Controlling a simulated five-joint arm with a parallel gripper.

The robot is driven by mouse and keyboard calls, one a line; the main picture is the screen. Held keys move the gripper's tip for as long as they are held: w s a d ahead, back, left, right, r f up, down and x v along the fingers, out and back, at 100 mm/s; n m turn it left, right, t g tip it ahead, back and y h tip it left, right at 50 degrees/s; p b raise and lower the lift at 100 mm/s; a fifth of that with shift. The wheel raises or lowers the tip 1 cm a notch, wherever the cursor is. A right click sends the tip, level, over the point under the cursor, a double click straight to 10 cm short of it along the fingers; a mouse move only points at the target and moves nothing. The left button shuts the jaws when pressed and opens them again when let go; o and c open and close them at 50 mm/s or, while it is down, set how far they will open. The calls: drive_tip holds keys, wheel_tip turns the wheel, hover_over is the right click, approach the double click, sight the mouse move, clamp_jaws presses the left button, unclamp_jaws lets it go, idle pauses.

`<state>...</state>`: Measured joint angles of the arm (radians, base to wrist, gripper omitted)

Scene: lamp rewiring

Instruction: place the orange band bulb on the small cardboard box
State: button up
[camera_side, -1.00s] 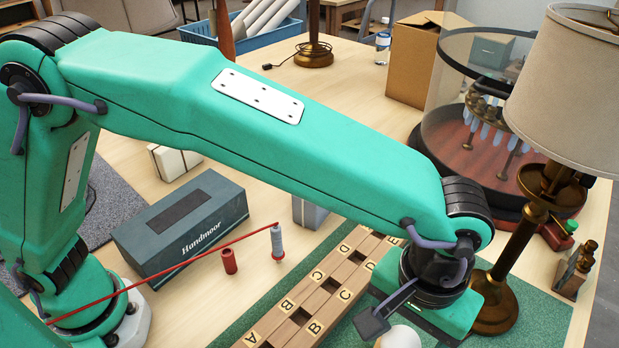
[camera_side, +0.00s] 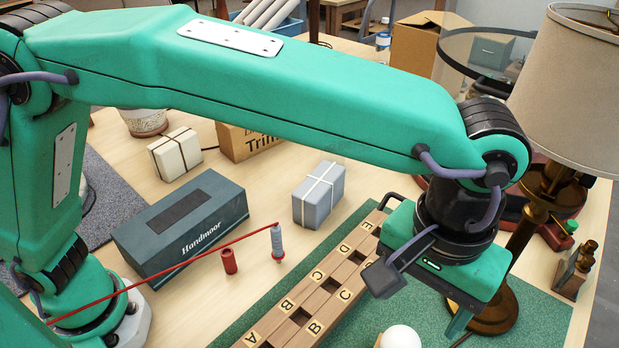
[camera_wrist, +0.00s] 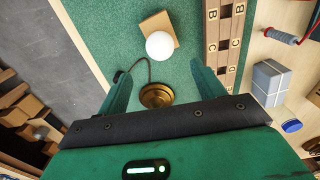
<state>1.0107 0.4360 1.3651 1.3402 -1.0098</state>
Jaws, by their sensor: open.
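A round white bulb (camera_wrist: 159,45) is over the small cardboard box (camera_wrist: 158,24) in the wrist view and appears to rest on it; an orange band cannot be made out. In the side view the bulb (camera_side: 401,338) shows at the bottom edge, with a sliver of the box (camera_side: 378,342) beside it. My gripper (camera_wrist: 159,70) is open and empty, its two fingers wide apart above the green mat. The bulb lies ahead of the fingertips, apart from both. In the side view my gripper is above and right of the bulb, one finger showing.
A lettered wooden rack (camera_side: 318,296) lies along the green mat (camera_side: 535,320). The lamp (camera_side: 500,300) stands close at right, its shade high beside my wrist. A grey strapped box (camera_side: 318,195), a dark Handmoor box (camera_side: 185,228) and a spool (camera_side: 277,243) stand left of the rack.

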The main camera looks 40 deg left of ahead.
drive_tip(key=w+a+r+t+h, duration=0.1)
drive_tip(key=w+a+r, duration=0.2)
drive_tip(key=a, duration=0.9)
drive_tip(key=w+a+r+t, duration=0.1)
drive_tip(key=w+a+r, duration=0.15)
drive_tip(key=a, duration=0.95)
drive_tip(key=s+a+f+t, duration=0.1)
drive_tip(key=s+a, duration=0.2)
drive_tip(key=a, duration=0.3)
drive_tip(key=s+a+f+t, duration=0.1)
drive_tip(key=s+a, duration=0.2)
drive_tip(key=a, duration=0.3)
drive_tip(key=s+a+f+t+y, duration=0.1)
drive_tip(key=s+a+f, duration=0.1)
drive_tip(key=s+a, duration=0.2)
drive_tip(key=a, duration=0.3)
drive_tip(key=shift+t, duration=0.3)
